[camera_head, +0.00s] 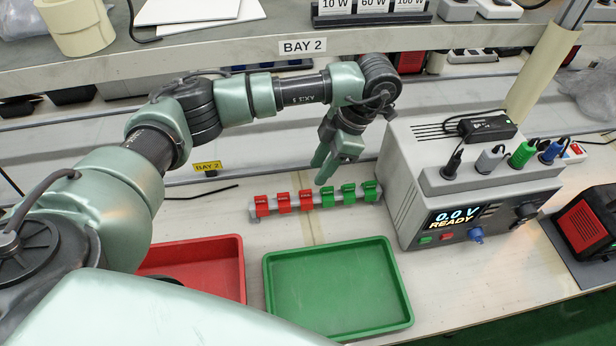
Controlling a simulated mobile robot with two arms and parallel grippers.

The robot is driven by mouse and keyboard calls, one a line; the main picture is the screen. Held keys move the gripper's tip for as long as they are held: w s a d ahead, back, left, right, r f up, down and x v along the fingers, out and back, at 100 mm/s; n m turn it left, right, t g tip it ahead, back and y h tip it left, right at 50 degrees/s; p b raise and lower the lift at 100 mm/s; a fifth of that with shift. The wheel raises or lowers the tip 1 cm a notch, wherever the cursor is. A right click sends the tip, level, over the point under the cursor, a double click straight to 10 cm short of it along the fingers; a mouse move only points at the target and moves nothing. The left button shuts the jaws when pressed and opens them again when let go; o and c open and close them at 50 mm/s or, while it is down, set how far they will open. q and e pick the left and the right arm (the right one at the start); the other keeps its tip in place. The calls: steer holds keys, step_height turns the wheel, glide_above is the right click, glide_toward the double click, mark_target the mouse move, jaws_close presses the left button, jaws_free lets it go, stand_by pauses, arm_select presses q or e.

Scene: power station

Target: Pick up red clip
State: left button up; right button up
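Three red clips sit side by side on the left half of a grey rail on the bench: a left one (262,206), a middle one (284,202) and a right one (306,200). Three green clips (348,194) fill the right half of the rail. My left gripper (319,172) points down above and behind the rail, near its middle. Its two fingers show apart with nothing between them. It does not appear to touch any clip. My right gripper is not in view.
A grey power unit (415,190) reading "0.0 V READY" stands to the right. A shelf (215,48) runs behind.

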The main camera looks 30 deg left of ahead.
mark_target(307, 191)
arm_select(q)
steer(key=x, duration=0.3)
steer(key=shift+s+d+r, duration=0.1)
steer(key=shift+s, duration=0.15)
steer(key=p+x, duration=0.1)
steer(key=x, duration=0.2)
steer(key=shift+s+f, duration=0.1)
steer(key=shift+f, duration=0.1)
steer(key=shift+s+a+f, duration=0.1)
steer(key=shift+a+f, duration=0.15)
steer(key=shift+f, duration=0.3)
jaws_close()
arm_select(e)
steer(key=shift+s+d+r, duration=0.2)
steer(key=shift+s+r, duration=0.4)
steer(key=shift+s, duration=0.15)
